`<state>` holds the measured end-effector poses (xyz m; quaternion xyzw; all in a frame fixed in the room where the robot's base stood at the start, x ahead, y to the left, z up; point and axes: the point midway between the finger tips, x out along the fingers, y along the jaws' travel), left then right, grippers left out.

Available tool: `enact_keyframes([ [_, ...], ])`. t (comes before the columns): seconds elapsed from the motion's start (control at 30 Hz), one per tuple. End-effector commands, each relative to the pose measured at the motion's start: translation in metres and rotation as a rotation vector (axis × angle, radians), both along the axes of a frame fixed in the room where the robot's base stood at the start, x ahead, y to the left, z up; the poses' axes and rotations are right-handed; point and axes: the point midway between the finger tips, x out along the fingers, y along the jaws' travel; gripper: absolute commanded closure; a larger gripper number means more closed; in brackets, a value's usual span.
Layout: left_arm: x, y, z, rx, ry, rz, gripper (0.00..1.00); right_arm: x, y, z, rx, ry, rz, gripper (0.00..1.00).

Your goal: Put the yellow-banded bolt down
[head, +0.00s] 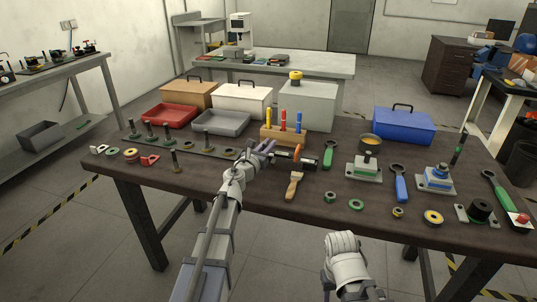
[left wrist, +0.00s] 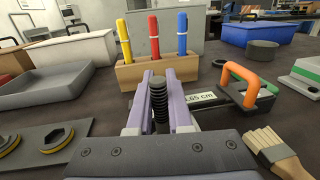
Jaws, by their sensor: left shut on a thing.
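My left gripper (head: 264,149) is shut on a dark threaded bolt, seen in the left wrist view (left wrist: 158,103). The bolt stands roughly upright between the two pale purple fingers (left wrist: 159,108); no yellow band shows on it, and its lower end is hidden. The gripper is over the middle of the dark table (head: 245,185), in front of the wooden pen block (left wrist: 190,68). A dark plate (left wrist: 45,145) with yellow-ringed openings lies to its left. My right arm shows at the bottom of the head view, but its gripper is not seen.
Several upright bolts (head: 152,129) stand at the left. A grey tray (head: 221,122) and red tray (head: 168,115) are behind.

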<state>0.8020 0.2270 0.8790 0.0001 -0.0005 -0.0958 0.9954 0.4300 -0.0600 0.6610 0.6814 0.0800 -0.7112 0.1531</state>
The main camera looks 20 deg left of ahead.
Motion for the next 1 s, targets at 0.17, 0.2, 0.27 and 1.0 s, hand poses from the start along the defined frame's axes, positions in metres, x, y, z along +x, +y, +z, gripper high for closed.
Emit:
enact_keyframes([
  [0.17, -0.0001, 0.0000, -0.0176, 0.000, 0.000, 0.000, 1.00, 0.0000, 0.0000, -0.0177, 0.000, 0.000, 0.000, 0.50],
  [0.2, 0.0000, 0.0000, -0.0165, 0.000, 0.000, 0.000, 1.00, 0.0000, 0.0000, -0.0166, 0.000, 0.000, 0.000, 0.50],
  [0.27, -0.0001, 0.0000, -0.0152, 0.000, 0.000, 0.000, 1.00, 0.0000, 0.0000, -0.0153, 0.000, 0.000, 0.000, 0.50],
  [1.0, -0.0001, 0.0000, -0.0184, 0.000, 0.000, 0.000, 0.52, 0.0000, 0.0000, -0.0185, 0.000, 0.000, 0.000, 0.50],
])
